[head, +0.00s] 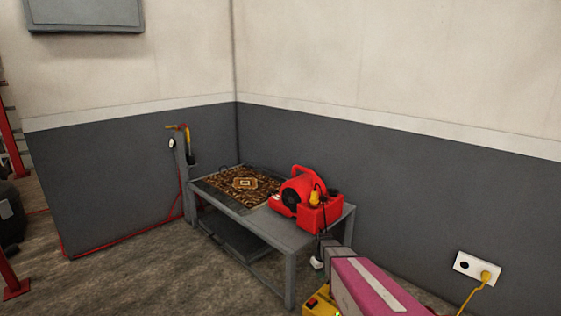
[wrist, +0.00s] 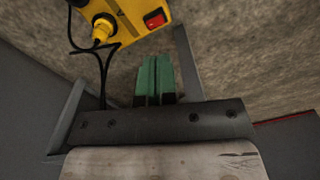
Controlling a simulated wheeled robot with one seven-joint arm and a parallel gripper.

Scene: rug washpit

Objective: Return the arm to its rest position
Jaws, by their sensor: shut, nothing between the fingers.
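My gripper (wrist: 156,78) shows in the wrist view with its two green fingers pressed together and nothing between them. It points down over the rough brown floor, beside a yellow box (wrist: 135,18) with a red switch. Whether the fingers touch the box I cannot tell; a gap shows between them in the picture. In the head view part of my arm, pink and grey, shows at the lower right. The fingertips cannot be made out there.
A grey table (head: 258,226) stands in the corner with a patterned rug (head: 240,184) and a red blower (head: 296,193) on it. The yellow box also shows in the head view (head: 320,304). A wall socket (head: 477,268) holds a yellow plug.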

